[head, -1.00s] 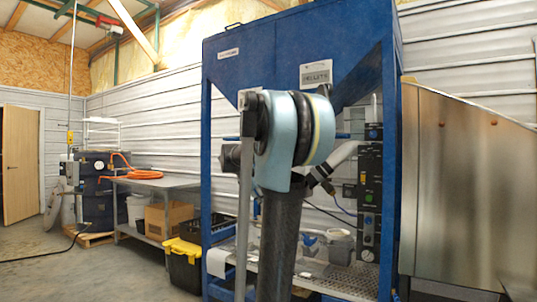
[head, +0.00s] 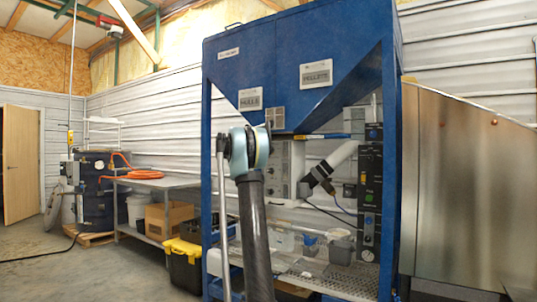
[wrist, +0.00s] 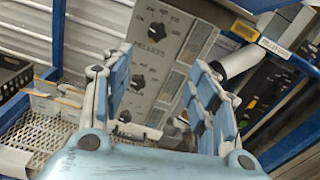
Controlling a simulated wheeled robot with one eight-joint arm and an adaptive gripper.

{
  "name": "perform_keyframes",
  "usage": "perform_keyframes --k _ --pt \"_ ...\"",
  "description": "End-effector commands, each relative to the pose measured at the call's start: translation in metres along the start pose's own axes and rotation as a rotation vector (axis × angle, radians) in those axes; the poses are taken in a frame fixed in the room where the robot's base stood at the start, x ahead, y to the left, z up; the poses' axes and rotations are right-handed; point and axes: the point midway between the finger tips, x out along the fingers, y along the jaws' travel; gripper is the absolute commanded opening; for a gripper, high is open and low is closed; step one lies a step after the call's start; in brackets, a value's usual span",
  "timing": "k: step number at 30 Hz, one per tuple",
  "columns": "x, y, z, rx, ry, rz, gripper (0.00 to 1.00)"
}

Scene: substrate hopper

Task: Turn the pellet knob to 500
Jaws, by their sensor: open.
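A light grey control panel (wrist: 178,50) fills the middle of the wrist view, tilted in the picture. Its top dark knob (wrist: 157,31) sits just above lettering that seems to read PELLETS. A second dark knob (wrist: 137,82) is lower down, with another dark round part (wrist: 125,116) below it. The scale marks and pointer settings are too small to read surely. My gripper (wrist: 160,108) is open and empty, its blue fingers apart on either side of the lower panel, touching no knob. In the head view the panel (head: 287,165) shows behind my arm, which hides my gripper.
The blue hopper frame (head: 206,180) stands around the panel. A white pipe (head: 335,160) and a black control column (head: 370,190) are right of it. A perforated shelf (head: 345,283) with small containers lies below. A steel cabinet (head: 468,190) stands at the right.

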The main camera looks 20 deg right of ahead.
Motion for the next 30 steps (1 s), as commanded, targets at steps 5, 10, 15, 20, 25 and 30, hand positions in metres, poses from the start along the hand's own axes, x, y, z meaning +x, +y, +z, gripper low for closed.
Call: perform_keyframes --k 5,10,15,20,25,30 --pt "0.011 0.009 0.004 -0.048 -0.022 0.003 0.54" --pt "0.029 0.009 0.004 -0.05 -0.022 0.002 0.54" --pt "0.058 0.008 0.005 -0.049 -0.022 0.002 0.54" --pt "0.084 0.009 0.006 -0.048 -0.022 0.002 0.54" --pt "0.109 0.008 0.006 -0.048 -0.021 0.002 0.54" --pt "0.133 0.009 0.007 -0.048 -0.021 0.002 0.54"
